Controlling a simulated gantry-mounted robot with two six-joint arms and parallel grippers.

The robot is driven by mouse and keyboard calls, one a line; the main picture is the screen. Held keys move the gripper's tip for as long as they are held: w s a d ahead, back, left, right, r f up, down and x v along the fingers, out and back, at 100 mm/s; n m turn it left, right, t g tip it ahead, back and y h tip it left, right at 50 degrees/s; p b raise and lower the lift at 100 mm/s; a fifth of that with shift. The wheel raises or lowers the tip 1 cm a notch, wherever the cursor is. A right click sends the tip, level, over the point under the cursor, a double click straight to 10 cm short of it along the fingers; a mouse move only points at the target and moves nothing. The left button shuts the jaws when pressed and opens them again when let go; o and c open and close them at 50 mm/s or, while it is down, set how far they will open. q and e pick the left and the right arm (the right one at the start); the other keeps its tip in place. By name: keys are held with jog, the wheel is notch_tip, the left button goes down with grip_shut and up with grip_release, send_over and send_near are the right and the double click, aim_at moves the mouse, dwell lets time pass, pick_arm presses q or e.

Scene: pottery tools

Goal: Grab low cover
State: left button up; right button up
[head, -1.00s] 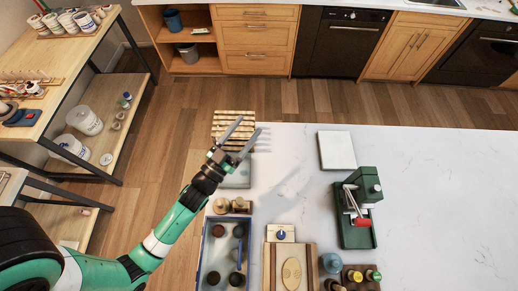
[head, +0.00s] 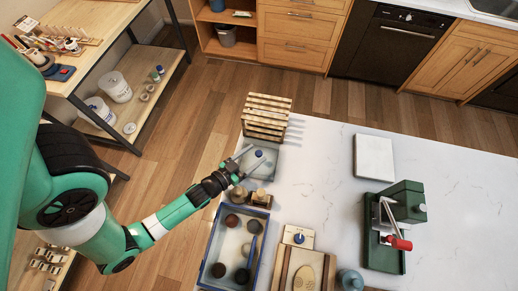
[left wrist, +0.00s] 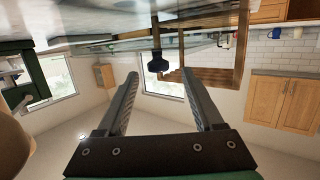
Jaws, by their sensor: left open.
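A low, grey-blue square cover (head: 271,168) with a round dark-blue knob (head: 259,153) lies near the left edge of the white table, just in front of the wooden rack. My left gripper (head: 257,155) comes in from the lower left with its fingers apart, beside the knob. In the left wrist view the picture is upside down, and the dark knob (left wrist: 158,62) shows between the tips of the open left fingers (left wrist: 160,78). The fingers hold nothing. I cannot tell whether they touch the cover. My right gripper is out of view.
A slatted wooden rack (head: 267,106) stands behind the cover. Small wooden stamps (head: 259,196) and a blue-edged tray (head: 206,264) lie in front. A green press (head: 386,255) and white slab (head: 374,157) stand to the right. Table between is clear.

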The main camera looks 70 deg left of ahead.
aim_at(265, 151)
pick_arm(q)
jog(key=shift+w+a, duration=0.15)
jog(key=shift+w, duration=0.15)
jog(key=shift+w+a+f+b, duration=0.1)
jog(key=shift+w+f+b, duration=0.2)
jog(key=shift+f, duration=0.05)
jog(key=shift+w+a+f+b, duration=0.3)
jog(key=shift+w+f+b, duration=0.1)
jog(key=shift+w, duration=0.2)
jog(key=shift+w+a+f+b, duration=0.25)
jog(key=shift+w+b, duration=0.15)
jog(key=shift+w, duration=0.2)
jog(key=shift+x, duration=0.85)
jog(key=shift+r, duration=0.2)
grip_shut()
